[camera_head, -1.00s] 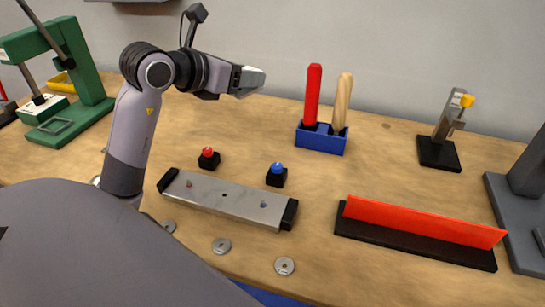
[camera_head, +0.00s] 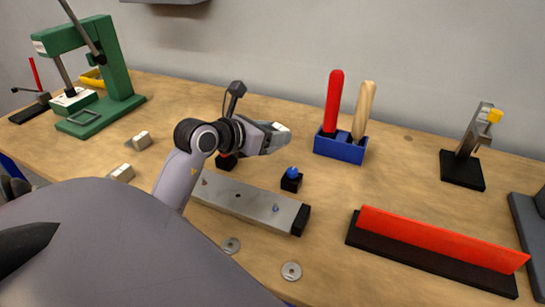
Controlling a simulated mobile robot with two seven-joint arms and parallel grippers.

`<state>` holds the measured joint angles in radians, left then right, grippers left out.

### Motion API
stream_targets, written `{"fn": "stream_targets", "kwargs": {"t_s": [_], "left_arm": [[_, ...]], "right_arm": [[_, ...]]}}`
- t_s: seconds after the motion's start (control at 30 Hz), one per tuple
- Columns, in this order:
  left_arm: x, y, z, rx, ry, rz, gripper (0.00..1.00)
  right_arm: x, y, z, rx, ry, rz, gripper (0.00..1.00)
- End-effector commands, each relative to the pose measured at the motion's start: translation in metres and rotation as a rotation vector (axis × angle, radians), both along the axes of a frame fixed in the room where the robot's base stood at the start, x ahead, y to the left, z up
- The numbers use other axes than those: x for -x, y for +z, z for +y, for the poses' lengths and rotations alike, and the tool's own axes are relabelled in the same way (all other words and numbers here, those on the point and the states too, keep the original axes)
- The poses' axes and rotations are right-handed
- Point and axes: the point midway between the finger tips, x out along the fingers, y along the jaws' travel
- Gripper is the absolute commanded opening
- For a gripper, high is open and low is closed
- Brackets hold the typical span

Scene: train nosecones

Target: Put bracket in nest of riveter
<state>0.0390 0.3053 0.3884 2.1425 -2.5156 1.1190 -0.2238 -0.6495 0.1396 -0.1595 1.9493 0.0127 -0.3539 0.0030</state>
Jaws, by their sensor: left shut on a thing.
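My left gripper (camera_head: 272,138) is above the bench, left of the blue tool holder, with its jaws pointing right. It is shut on a small pale piece (camera_head: 282,127), likely the bracket; only its end shows at the fingertips. Two similar pale pieces, (camera_head: 139,140) and (camera_head: 121,172), lie on the bench at left. A green lever press (camera_head: 118,75) with a square frame (camera_head: 82,117) on its base stands at the back left. I cannot tell surely whether it is the riveter. The held piece is well away from it. My right gripper is not in view.
A long metal bar fixture (camera_head: 255,207) lies below my gripper, beside a red-button box (camera_head: 227,162) and blue-button box (camera_head: 291,179). The blue holder (camera_head: 340,147), red-black rail (camera_head: 435,242) and yellow-topped clamp (camera_head: 464,165) stand to the right. Washers (camera_head: 291,271) lie in front.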

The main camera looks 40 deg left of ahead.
Motion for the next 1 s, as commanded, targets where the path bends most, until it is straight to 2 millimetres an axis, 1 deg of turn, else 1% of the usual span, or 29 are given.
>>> {"fn": "stream_targets", "kwargs": {"t_s": [0.03, 0.27, 0.4, 0.5, 0.8, 0.93, 0.97, 1.0], "left_arm": [[0.001, -0.011, 0.000, 0.004, 0.002, 0.002, 0.18], [0.000, -0.031, 0.000, 0.001, -0.001, 0.001, 0.18], [0.000, -0.054, 0.000, 0.003, 0.000, 0.002, 0.18], [0.000, -0.064, 0.000, 0.001, -0.001, 0.001, 0.18], [0.000, -0.066, 0.000, -0.001, 0.000, -0.002, 0.18], [0.000, -0.070, 0.000, -0.001, 0.000, -0.002, 0.18], [0.000, -0.070, 0.000, -0.001, 0.000, -0.001, 0.51], [0.000, -0.070, 0.000, -0.001, 0.000, -0.001, 0.59]], "right_arm": [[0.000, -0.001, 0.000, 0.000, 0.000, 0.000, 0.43], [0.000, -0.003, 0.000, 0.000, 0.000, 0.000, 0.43], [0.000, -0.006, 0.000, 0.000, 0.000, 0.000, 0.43], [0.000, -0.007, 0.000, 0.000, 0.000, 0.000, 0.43], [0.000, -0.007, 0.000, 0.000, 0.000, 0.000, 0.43], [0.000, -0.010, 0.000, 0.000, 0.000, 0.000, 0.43], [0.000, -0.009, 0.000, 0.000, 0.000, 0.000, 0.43], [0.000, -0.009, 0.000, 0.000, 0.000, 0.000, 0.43]]}}
